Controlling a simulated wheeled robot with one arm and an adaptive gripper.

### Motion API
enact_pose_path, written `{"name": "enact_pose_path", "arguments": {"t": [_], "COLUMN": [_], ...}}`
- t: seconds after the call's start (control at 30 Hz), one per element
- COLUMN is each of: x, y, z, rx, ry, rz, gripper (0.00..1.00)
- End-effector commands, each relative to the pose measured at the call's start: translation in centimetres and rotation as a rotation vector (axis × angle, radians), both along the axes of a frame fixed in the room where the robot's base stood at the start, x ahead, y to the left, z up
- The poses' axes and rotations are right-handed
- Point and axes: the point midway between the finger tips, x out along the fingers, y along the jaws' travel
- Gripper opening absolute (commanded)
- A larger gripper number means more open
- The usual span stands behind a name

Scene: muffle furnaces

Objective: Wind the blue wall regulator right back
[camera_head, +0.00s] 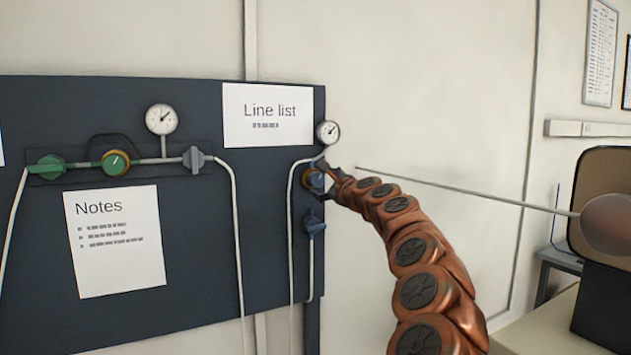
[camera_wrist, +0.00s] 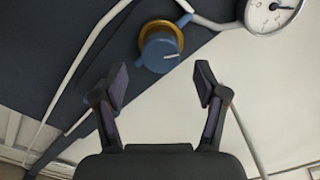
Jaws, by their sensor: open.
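The blue wall regulator (camera_head: 314,180) is a round blue knob on a brass-coloured collar near the right edge of the dark wall panel. It also shows in the wrist view (camera_wrist: 160,52), with a white mark on its face. A white dial gauge (camera_head: 328,131) stands just above it and shows partly in the wrist view (camera_wrist: 270,12); its needle is off to one side. My gripper (camera_wrist: 162,82) is open and empty. In the wrist view its fingertips are apart, just below the knob. In the head view my gripper (camera_head: 331,178) is beside the knob and partly overlaps it.
A blue valve handle (camera_head: 314,225) sits below the regulator. A green regulator with a brass ring (camera_head: 116,162), a second gauge (camera_head: 161,119) and a grey valve (camera_head: 194,159) are to the left. Pale hoses (camera_head: 237,230) hang down the dark panel (camera_head: 200,315).

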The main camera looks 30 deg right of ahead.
Motion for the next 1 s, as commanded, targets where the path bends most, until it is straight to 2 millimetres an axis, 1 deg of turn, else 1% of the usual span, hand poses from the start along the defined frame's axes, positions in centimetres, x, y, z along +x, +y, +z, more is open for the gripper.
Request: {"name": "enact_pose_path", "arguments": {"t": [0.2, 0.37, 0.5, 0.8, 1.0], "x": [1.6, 2.6, 3.4, 4.8, 5.1], "y": [-0.2, -0.2, -0.4, -0.4, -0.4], "z": [0.0, 0.2, 0.0, 0.0, 0.1], "rx": [0.001, -0.002, -0.001, 0.000, -0.001], "ry": [0.001, -0.001, 0.003, 0.001, -0.001], "rz": [-0.003, -0.001, -0.002, -0.001, 0.000], "gripper": [0.72, 0.72, 0.72, 0.72, 0.72]}}
